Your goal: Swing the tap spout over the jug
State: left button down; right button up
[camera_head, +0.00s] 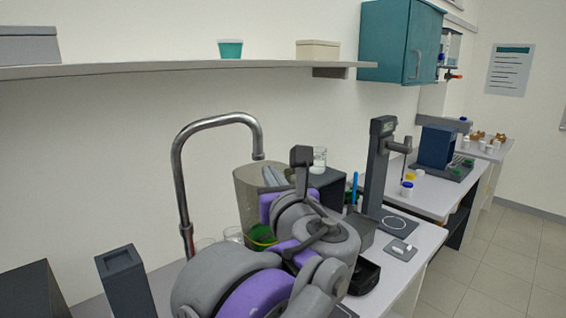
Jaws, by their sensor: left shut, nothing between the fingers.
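The tap is a grey metal gooseneck (178,160) rising at left centre. Its spout curves over to the right, and the open end (258,154) points down. In the picture the end sits just above the left part of the rim of a large see-through tinted vessel (246,196), which may be the jug. I cannot tell whether the end is truly over it. Grey and green things show in or through the vessel. My left gripper (302,158), dark grey and shut on nothing, is right of the spout end, apart from it in the picture. My arm hides the vessel's right side. My right gripper is not in view.
Small glass beakers (232,234) stand beside the vessel. A dark upright block (125,282) is at lower left. A dark stand (379,170) rises on the bench to the right. A shelf (180,68) runs along the wall above the tap.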

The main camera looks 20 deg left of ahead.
pick_arm(q)
jog(key=p, duration=0.2)
send_near(258, 148)
jog(key=x, duration=0.5)
jog(key=shift+w+a, duration=0.1)
jog(key=shift+a, duration=0.1)
jog(key=shift+x, duration=0.75)
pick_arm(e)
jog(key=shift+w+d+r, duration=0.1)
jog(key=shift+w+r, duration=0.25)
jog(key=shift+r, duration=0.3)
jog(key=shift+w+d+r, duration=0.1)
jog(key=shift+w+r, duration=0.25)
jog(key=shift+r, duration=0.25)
